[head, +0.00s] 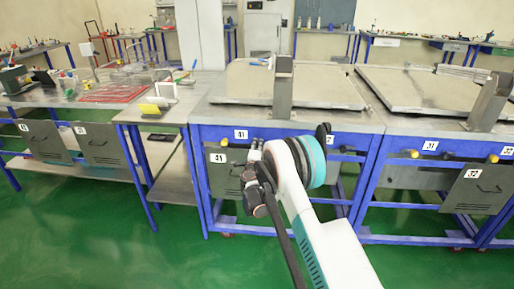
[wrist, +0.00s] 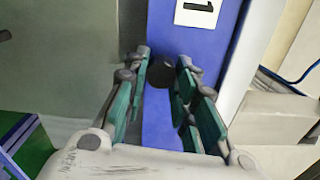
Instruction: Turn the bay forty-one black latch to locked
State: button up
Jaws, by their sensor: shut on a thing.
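The black latch (wrist: 158,73) shows in the wrist view as a dark round end against the blue frame, between my fingertips. My gripper (wrist: 163,62) is shut on it, with the green-padded fingers on either side. In the head view my gripper (head: 254,151) is at the front blue rail of the bay forty-one bench, just below the white 41 label (head: 241,134). My arm hides part of the rail there, and the latch's angle cannot be told.
The bay forty-one bench has a grey metal lid (head: 290,84) on top and a grey 41 panel (head: 226,172) below. The neighbouring bench (head: 431,146) with yellow knobs stands right. A tool table (head: 162,112) stands left. Green floor (head: 110,235) is clear in front.

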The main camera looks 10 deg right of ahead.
jog(key=shift+m, duration=1)
jog(key=shift+f, duration=0.1)
jog(key=o, duration=1.1)
jog(key=shift+c, duration=0.2)
jog(key=shift+s, duration=0.1)
jog(key=v, duration=1.2)
